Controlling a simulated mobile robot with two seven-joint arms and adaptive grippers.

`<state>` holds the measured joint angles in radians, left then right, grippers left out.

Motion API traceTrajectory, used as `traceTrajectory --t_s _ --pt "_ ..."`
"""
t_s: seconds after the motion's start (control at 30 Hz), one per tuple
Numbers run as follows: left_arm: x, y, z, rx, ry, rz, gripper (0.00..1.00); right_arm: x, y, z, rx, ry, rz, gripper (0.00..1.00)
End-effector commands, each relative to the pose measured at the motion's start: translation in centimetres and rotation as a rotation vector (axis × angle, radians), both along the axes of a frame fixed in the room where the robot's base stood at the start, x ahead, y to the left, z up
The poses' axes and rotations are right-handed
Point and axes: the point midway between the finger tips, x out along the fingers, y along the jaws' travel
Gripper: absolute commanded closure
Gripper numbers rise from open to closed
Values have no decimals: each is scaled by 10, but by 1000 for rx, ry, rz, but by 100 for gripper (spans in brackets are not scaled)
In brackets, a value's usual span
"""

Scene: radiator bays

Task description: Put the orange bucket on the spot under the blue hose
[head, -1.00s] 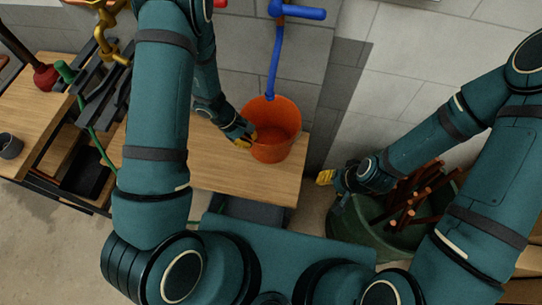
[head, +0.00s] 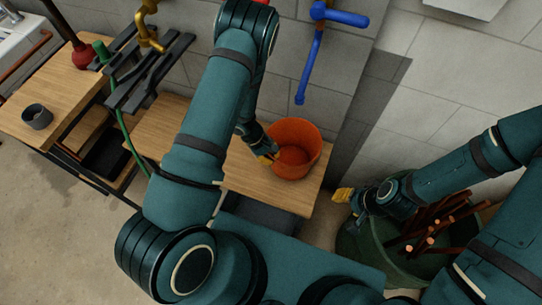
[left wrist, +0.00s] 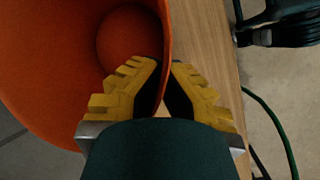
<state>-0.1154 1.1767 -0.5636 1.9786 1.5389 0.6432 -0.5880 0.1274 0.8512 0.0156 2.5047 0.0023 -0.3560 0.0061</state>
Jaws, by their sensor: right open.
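The orange bucket (head: 312,148) stands upright over the right end of the wooden bench (head: 285,195); whether its base touches the wood is unclear. The blue hose (head: 308,72) hangs from a blue tap on the wall, its lower end just behind the rim in the picture. The spot under it cannot be made out. My left gripper (head: 268,158) is at the bucket's left rim. In the left wrist view, its yellow fingers (left wrist: 166,66) are closed on the bucket's wall (left wrist: 60,70), one inside and one outside. My right gripper (head: 343,194) is open and empty, right of the bench.
A dark green tub (head: 385,255) with several brown sticks stands below my right arm. A grey cup (head: 37,116) and a red plunger (head: 84,55) are at the left. A yellow tap (head: 148,28) and a green hose (head: 128,140) are left of my left arm.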

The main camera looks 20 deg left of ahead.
Motion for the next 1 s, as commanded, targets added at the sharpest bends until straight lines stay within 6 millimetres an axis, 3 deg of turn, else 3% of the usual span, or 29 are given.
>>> traceTrajectory --t_s 0.17,0.3,0.7,1.0 --pt "0 0 -3 0 0 0 100 -1 0 -4 0 2 2 53" --pt "0 0 -3 0 1 0 66 -1 0 -3 0 2 2 53" --pt "0 0 2 1 0 -1 66 0 0 2 0 0 0 53" --pt "-1 26 52 1 -4 3 66 3 -1 11 -2 -6 -6 53"
